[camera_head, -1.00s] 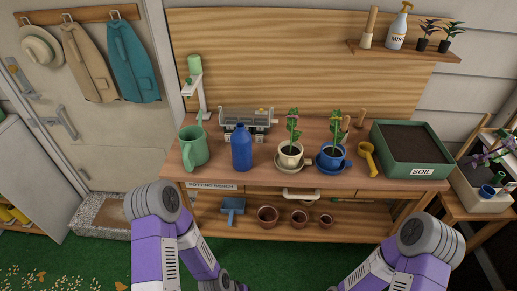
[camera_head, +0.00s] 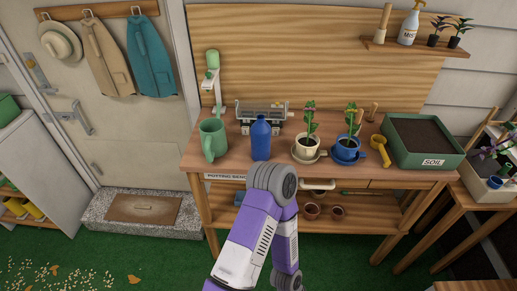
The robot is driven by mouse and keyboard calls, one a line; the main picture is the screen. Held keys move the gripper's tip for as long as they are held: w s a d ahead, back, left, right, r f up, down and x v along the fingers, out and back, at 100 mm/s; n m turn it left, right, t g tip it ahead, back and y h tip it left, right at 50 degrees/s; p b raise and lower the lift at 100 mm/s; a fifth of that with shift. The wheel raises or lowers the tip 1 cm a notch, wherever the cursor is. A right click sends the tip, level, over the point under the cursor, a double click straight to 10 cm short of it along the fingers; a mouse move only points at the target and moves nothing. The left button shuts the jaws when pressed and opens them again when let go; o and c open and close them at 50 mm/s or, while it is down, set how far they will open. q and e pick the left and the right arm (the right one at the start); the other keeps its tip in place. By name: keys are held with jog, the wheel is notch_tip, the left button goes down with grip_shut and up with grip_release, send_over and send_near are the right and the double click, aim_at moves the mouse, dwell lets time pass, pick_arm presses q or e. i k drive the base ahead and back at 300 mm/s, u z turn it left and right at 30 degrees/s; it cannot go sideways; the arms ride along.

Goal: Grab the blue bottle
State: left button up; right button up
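The blue bottle (camera_head: 261,140) stands upright on the potting bench (camera_head: 230,164), near its front edge and left of centre. A green watering can or jug (camera_head: 212,141) stands just left of it. A cream pot with a plant (camera_head: 307,149) stands to its right. My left arm's purple and grey links rise in front of the bench, below the bottle, and its grey joint is near the bench front. Neither gripper shows, and nothing is seen touching the bottle.
A grey device (camera_head: 262,111) stands behind the bottle. A blue potted plant (camera_head: 348,150), a yellow tool (camera_head: 380,149) and a green soil tray (camera_head: 470,157) occupy the right of the bench. Small pots (camera_head: 311,211) sit on the lower shelf. A doormat (camera_head: 144,208) lies left.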

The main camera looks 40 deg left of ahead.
aim_at(261, 131)
jog(key=k, duration=0.25)
jog(key=u, duration=1.1)
